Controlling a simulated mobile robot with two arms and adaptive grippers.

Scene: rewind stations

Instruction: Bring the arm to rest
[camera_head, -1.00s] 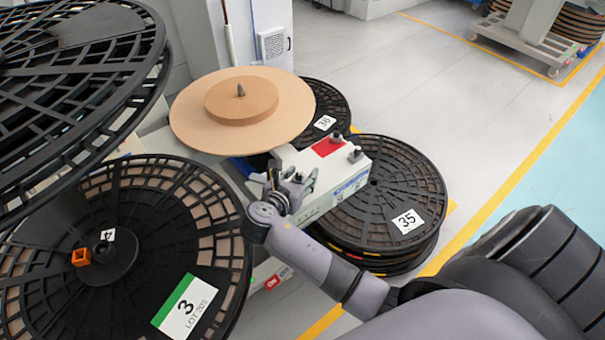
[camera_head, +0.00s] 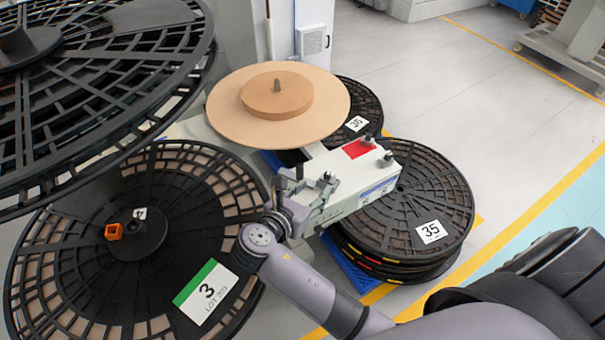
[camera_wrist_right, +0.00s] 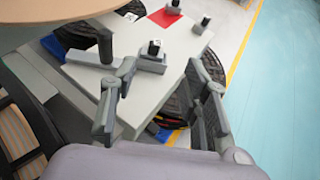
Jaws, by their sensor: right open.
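My right arm reaches in from the lower right in the head view. Its right gripper (camera_head: 303,190) is at the near end of a white machine housing (camera_head: 345,180) with a red patch on top. In the right wrist view the right gripper (camera_wrist_right: 162,100) has its two fingers spread wide apart, with the housing's pale top (camera_wrist_right: 165,85) beyond them. Nothing is held between the fingers. I cannot tell from the frames whether a finger touches the housing. My left gripper is in neither view.
A tan disc (camera_head: 235,125) with a smaller core sits behind the gripper. A large black reel labelled 3 (camera_head: 190,210) stands at left, another black reel (camera_head: 110,110) above it. Reels labelled 35 (camera_head: 425,195) and 36 (camera_head: 362,100) lie at right. Open floor (camera_head: 470,90) is beyond.

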